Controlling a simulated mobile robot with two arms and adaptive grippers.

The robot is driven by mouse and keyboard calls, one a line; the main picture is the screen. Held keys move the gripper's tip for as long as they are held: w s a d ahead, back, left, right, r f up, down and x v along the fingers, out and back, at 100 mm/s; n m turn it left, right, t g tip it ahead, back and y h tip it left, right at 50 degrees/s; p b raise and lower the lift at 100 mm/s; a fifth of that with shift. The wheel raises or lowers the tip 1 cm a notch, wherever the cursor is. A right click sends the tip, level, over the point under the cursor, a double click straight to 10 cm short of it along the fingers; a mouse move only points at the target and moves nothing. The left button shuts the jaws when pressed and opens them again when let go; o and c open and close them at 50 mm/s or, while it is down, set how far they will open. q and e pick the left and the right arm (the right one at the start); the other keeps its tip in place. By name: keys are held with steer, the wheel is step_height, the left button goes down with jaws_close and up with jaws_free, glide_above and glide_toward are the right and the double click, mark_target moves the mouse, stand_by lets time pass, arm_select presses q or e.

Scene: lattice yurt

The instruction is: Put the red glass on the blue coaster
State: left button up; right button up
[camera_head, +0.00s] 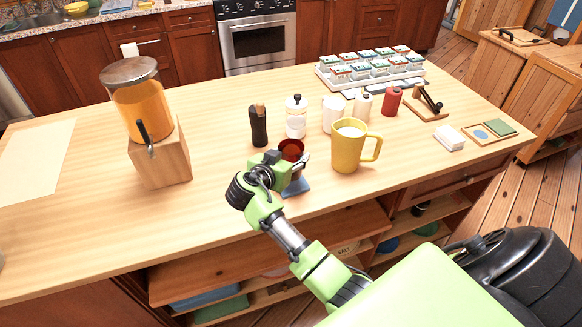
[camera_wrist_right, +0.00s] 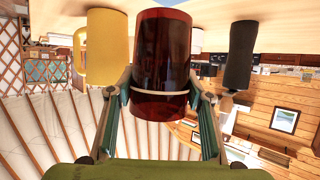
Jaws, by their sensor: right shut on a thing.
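The red glass (camera_head: 291,150) is dark red and see-through, near the front edge of the wooden island. My right gripper (camera_head: 280,172) is shut around it. In the right wrist view, the glass (camera_wrist_right: 162,55) sits between the two fingers of my gripper (camera_wrist_right: 160,100). The blue coaster (camera_head: 298,187) lies on the island just below the glass and gripper, partly hidden by them. I cannot tell whether the glass touches the coaster. My left gripper is not in view.
A yellow mug (camera_head: 349,150) stands close to the right of the glass. A dark mill (camera_head: 258,126) and a white canister (camera_head: 296,120) stand behind it. A juice dispenser (camera_head: 137,97) is on a wooden block (camera_head: 160,157) at left. The island front between block and gripper is clear.

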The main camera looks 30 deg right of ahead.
steer(key=f+b, duration=0.1)
steer(key=f, duration=0.2)
steer(key=shift+w+d+f+b, duration=0.1)
steer(key=shift+w+f+b, duration=0.1)
steer(key=shift+f+b, duration=0.2)
steer(key=shift+r, duration=0.1)
steer(key=o, duration=1.1)
steer(key=shift+o, duration=0.2)
steer(key=shift+r, duration=0.1)
steer(key=b+v, duration=0.3)
steer(key=v, duration=0.9)
